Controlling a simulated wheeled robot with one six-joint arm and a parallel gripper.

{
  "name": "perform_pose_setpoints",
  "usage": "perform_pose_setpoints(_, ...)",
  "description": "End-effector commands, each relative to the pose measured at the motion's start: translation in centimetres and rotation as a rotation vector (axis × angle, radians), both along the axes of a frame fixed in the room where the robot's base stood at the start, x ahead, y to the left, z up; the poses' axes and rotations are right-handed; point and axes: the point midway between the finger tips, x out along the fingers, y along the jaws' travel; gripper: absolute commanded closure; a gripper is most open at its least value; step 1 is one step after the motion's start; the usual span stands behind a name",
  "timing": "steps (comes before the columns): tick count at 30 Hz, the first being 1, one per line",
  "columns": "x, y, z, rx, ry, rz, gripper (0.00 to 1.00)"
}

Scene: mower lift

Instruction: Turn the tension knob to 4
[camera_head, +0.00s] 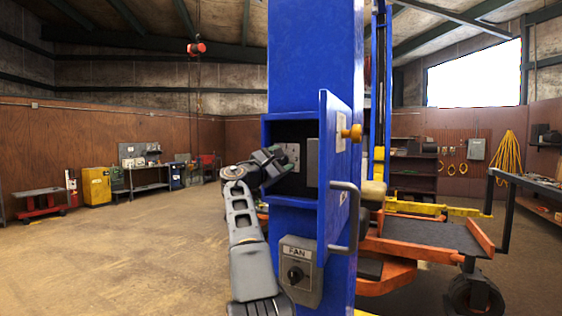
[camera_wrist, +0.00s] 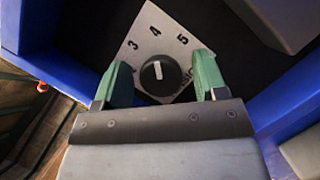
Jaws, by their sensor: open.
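The black tension knob (camera_wrist: 160,76) sits on a light dial plate (camera_wrist: 180,40) printed with 3, 4 and 5; lower markings are partly hidden. The knob's white mark points up in the wrist view, roughly toward the 4. My gripper (camera_wrist: 162,70) is open, with one green finger on each side of the knob and a visible gap to both. The head view shows my gripper (camera_head: 269,162) at the mouth of the box on the blue column, in front of the dial plate (camera_head: 293,154). The knob cannot be made out there.
The blue box's open door (camera_head: 325,170) stands right of the dial, with a bar handle (camera_head: 347,215). A grey FAN switch box (camera_head: 298,272) is mounted below on the blue column (camera_head: 315,60). Blue box walls flank my gripper closely. Open floor lies to the left.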

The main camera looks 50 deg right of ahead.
Motion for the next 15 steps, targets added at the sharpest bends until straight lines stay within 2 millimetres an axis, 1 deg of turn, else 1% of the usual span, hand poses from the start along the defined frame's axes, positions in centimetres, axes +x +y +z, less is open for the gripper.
perform_pose_setpoints(5, 0.0, 0.1, -0.1, 0.0, 0.0, 0.0, 0.35)
perform_pose_setpoints(8, 0.1, 0.7, -0.4, 0.0, -0.001, 0.002, 0.35)
perform_pose_setpoints(11, 0.1, 2.1, -1.0, -0.002, 0.0, 0.003, 0.35)
perform_pose_setpoints(15, 0.1, 4.9, -1.9, 0.0, -0.001, 0.005, 0.35)
